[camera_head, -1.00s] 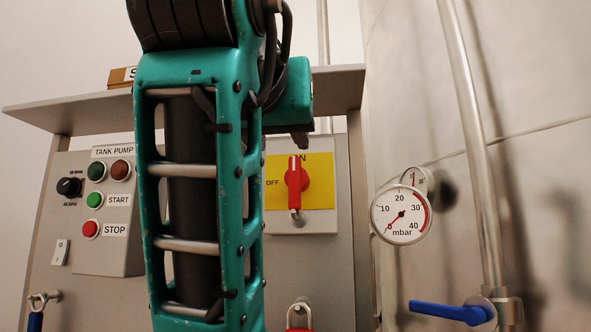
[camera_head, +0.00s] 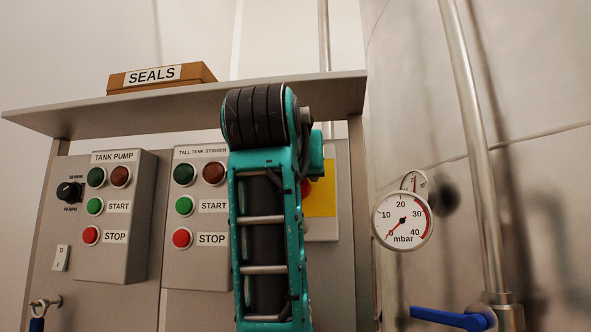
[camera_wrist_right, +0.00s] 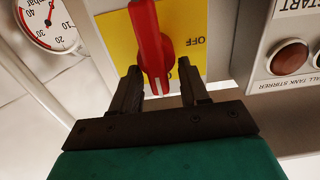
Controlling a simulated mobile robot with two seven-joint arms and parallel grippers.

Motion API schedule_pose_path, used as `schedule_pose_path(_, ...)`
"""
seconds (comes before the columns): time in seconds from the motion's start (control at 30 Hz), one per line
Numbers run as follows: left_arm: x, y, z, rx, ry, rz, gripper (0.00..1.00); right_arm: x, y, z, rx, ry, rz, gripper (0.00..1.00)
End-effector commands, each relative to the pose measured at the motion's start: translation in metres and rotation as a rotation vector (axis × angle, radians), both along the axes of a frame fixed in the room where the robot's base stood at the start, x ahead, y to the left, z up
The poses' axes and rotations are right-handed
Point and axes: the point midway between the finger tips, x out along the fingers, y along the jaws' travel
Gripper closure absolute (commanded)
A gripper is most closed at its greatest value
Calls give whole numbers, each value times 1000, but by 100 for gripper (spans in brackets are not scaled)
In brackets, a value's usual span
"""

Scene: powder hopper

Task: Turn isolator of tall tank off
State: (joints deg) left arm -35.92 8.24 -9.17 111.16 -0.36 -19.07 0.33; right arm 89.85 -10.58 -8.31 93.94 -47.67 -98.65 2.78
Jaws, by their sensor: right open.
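The tall tank's isolator is a red rotary handle (camera_wrist_right: 150,45) on a yellow plate (camera_wrist_right: 195,50). In the right wrist view, which is upside down, my right gripper (camera_wrist_right: 158,68) is open, with its two dark fingers on either side of the handle. I cannot tell whether either finger touches it. The handle runs nearly upright, slightly tilted, with the OFF label beside it. In the head view my right arm covers most of the isolator and my right gripper; only part of the yellow plate (camera_head: 320,195) and a sliver of red show. My left gripper is not in view.
The tall tank stirrer box (camera_head: 196,268) and tank pump box (camera_head: 118,262) stand left of the isolator. A shelf (camera_head: 80,113) with a SEALS box (camera_head: 160,77) is above. A pressure gauge (camera_head: 402,219), a pipe (camera_head: 470,130) and a blue lever (camera_head: 445,318) are at right.

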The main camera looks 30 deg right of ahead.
Motion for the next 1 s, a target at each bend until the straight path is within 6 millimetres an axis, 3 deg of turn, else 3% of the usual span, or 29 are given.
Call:
schedule_pose_path(0.1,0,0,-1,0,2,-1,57,0,0,0,0,0,0,57)
schedule_pose_path(0.47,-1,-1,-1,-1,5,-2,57,0,0,0,0,0,0,92)
schedule_pose_path(1.0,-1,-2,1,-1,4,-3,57,2,3,0,-134,103,0,93)
